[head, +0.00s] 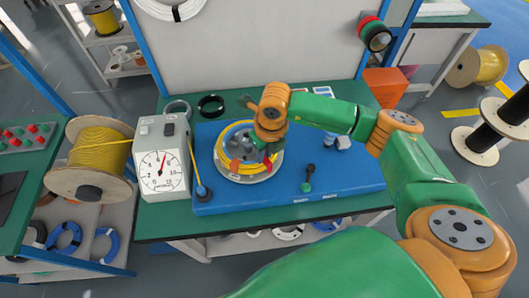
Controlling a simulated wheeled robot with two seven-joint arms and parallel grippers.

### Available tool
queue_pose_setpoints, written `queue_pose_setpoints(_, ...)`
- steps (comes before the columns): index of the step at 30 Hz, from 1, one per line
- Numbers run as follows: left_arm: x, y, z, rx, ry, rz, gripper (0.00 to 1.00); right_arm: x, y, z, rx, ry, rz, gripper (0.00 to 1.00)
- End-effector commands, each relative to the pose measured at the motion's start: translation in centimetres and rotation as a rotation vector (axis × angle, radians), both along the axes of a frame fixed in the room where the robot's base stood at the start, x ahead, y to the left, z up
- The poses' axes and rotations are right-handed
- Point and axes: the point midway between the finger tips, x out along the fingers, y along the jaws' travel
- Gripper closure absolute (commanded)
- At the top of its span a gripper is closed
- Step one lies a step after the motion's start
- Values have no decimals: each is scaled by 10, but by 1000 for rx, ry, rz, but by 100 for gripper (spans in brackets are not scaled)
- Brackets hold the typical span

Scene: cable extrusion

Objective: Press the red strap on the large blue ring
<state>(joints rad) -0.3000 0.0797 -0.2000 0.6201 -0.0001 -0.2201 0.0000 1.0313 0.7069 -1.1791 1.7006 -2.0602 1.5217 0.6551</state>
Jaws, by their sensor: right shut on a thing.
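A red strap (235,166) shows on the front left part of the ring. Another small red patch shows at the front right, right by my fingers. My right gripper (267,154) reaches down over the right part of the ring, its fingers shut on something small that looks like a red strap. The fingers and wrist hide part of the ring and most of what is held. My left gripper is out of view.
A white dial gauge box (161,170) stands left of the ring, with a yellow cable spool (100,155) beyond it. A small black-and-green handle (308,179) stands on the blue board (350,180). An orange bin (386,86) is behind right.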

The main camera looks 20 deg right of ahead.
Motion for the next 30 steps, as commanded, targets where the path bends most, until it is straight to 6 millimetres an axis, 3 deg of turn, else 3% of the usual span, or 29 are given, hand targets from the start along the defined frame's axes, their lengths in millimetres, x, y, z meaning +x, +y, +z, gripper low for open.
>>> queue_pose_setpoints(5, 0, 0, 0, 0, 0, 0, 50, -1, 0, -2, -1, 5, 0, 100)
queue_pose_setpoints(6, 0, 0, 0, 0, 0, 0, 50, -1, 0, -2, -1, 5, 1, 71)
queue_pose_setpoints(9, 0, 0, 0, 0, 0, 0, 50, -1, 0, -1, -1, 4, 0, 44)
queue_pose_setpoints(20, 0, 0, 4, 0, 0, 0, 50, 0, 0, 4, 0, 2, 0, 44)
queue_pose_setpoints(30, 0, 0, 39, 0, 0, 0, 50, 0, 0, 51, 0, 0, 0, 44)
